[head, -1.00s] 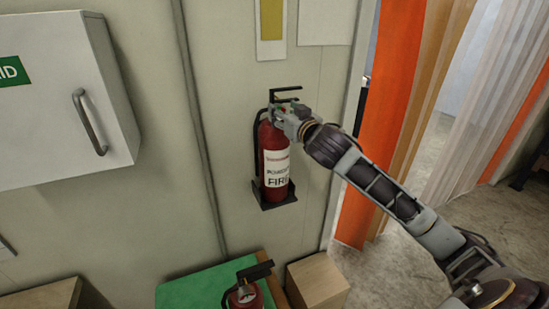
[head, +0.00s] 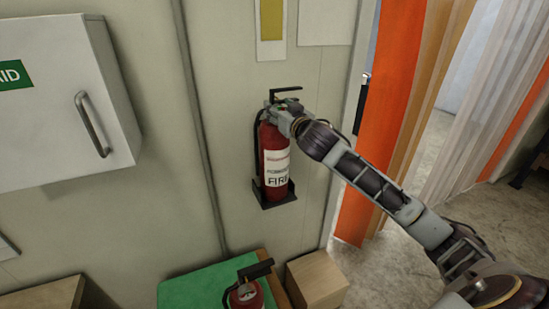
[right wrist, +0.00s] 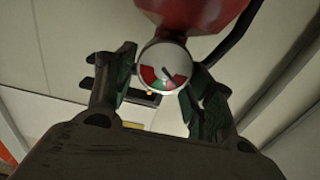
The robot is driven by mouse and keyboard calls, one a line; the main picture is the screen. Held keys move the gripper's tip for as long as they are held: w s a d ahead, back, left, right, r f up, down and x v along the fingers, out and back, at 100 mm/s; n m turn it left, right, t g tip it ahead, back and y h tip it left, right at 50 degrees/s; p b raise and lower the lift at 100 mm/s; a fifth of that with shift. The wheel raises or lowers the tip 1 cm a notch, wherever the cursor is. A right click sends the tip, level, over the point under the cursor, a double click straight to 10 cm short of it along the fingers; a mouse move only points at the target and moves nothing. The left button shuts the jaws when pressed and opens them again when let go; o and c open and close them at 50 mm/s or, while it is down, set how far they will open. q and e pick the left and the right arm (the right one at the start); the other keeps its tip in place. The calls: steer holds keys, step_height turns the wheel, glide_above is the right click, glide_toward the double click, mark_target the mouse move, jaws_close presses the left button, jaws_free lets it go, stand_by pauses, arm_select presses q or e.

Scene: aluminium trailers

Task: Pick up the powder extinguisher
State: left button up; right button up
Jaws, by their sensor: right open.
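The powder extinguisher (head: 276,163) is a red cylinder with a white label, upright in a black bracket (head: 274,194) on the wall. Its black handle (head: 285,92) shows above my right gripper (head: 279,113), which is at the extinguisher's neck. In the right wrist view, the red body (right wrist: 198,12) is at the top and the round pressure gauge (right wrist: 165,73) sits between the two fingers of my right gripper (right wrist: 160,88). The fingers are open, one on each side of the gauge. Whether they touch the neck cannot be told. My left gripper is not in view.
A second extinguisher (head: 246,294) stands low in front, by a green surface (head: 190,290). A cardboard box (head: 316,282) is beside it. A white first-aid cabinet (head: 50,110) hangs at left. Orange strip curtains (head: 390,120) hang at right, with open floor beyond.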

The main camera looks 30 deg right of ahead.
steer(key=shift+w+p, duration=0.65)
steer(key=shift+w, duration=1.25)
steer(key=shift+c, duration=0.4)
jaws_close()
